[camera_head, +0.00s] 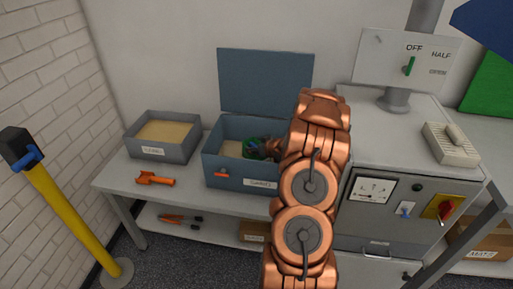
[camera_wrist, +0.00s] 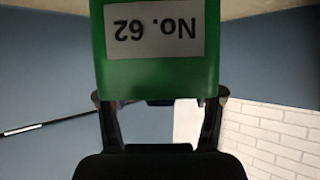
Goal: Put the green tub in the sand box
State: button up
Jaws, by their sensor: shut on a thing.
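The green tub (camera_wrist: 155,74) fills the top middle of the wrist view, with a grey label reading "No. 62" upside down. My gripper (camera_wrist: 160,100) has a finger on each side of the tub's end and is shut on it. In the head view the green tub (camera_head: 252,146) shows only in part, inside the opening of the blue-grey sand box (camera_head: 232,177), with my gripper (camera_head: 262,148) at its right. The box's lid (camera_head: 265,82) stands open against the wall, and pale sand shows inside. My arm hides the box's right side. I cannot tell whether the tub touches the sand.
A grey open bin (camera_head: 160,151) with sand-coloured fill stands left of the box. An orange tool (camera_head: 155,179) lies on the bench's front left. A grey cabinet (camera_head: 385,225) with switches stands to the right. A yellow post (camera_head: 68,215) stands at the left.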

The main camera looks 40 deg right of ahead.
jog(key=shift+f+b, duration=0.3)
jog(key=shift+f, duration=0.4)
dwell(0.4)
